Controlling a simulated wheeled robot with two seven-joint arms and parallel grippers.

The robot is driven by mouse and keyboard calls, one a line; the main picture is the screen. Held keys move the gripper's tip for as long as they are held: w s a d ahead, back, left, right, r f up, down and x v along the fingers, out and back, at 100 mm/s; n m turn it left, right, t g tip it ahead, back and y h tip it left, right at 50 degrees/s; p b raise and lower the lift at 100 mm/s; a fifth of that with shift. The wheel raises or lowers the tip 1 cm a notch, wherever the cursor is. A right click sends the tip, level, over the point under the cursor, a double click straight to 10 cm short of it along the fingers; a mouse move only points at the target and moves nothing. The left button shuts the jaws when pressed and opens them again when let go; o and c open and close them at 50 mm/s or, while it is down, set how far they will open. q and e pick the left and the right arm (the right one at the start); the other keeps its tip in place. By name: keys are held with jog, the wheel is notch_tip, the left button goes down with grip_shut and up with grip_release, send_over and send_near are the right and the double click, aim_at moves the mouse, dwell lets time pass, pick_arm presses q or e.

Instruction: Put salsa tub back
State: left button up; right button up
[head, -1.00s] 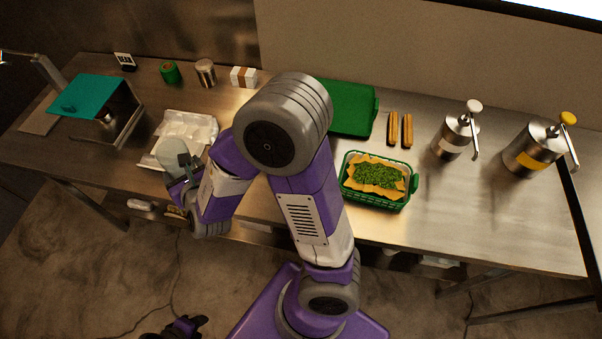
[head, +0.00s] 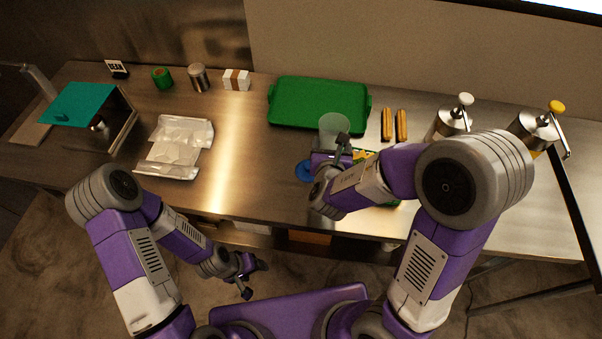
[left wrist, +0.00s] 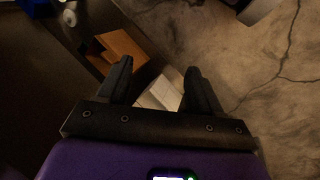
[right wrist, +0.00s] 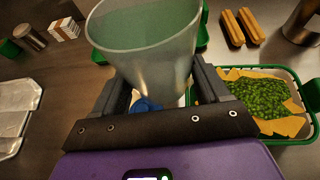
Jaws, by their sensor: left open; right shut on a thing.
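A translucent, frosted tub (head: 334,126) is in my right gripper (head: 341,150), above the table just in front of the green tray. In the right wrist view the tub (right wrist: 150,50) stands between the fingers, mouth up and tilted; no salsa can be made out in it. A flat blue round thing (head: 304,170) lies on the table beside and below the right gripper, and part of it shows behind the tub in the right wrist view (right wrist: 146,105). My left gripper (head: 256,279) is open and empty, low in front of the table edge.
A green basket of chips and green topping (right wrist: 265,98) is close right of the tub, mostly hidden by my right arm in the head view. The green tray (head: 318,103) lies behind. Bare table (head: 245,150) lies between.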

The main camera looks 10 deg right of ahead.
pick_arm(q)
jog(key=shift+o, duration=1.3)
notch_tip(320, 180, down, 6)
jog(key=b, duration=0.5)
jog(key=shift+d, duration=0.15)
pick_arm(e)
jog(key=w+a+f+n+y, duration=0.1)
jog(key=w+a+f+y, duration=0.15)
jog(key=a, duration=0.35)
jog(key=n+y+b, duration=0.2)
jog(key=n+b, duration=0.1)
jog(key=b, duration=0.5)
send_over(276, 180)
jog(key=shift+t, duration=0.3)
notch_tip(276, 180, down, 4)
jog(key=shift+f, duration=0.2)
notch_tip(276, 180, down, 6)
jog(key=shift+w+r+b, duration=0.1)
jog(key=shift+b, duration=1)
pick_arm(q)
notch_tip(276, 180, down, 10)
jog(key=shift+r, duration=0.15)
pick_arm(e)
jog(key=shift+f, duration=0.2)
jog(key=o, duration=1.1)
pick_arm(q)
jog(key=shift+f, duration=0.2)
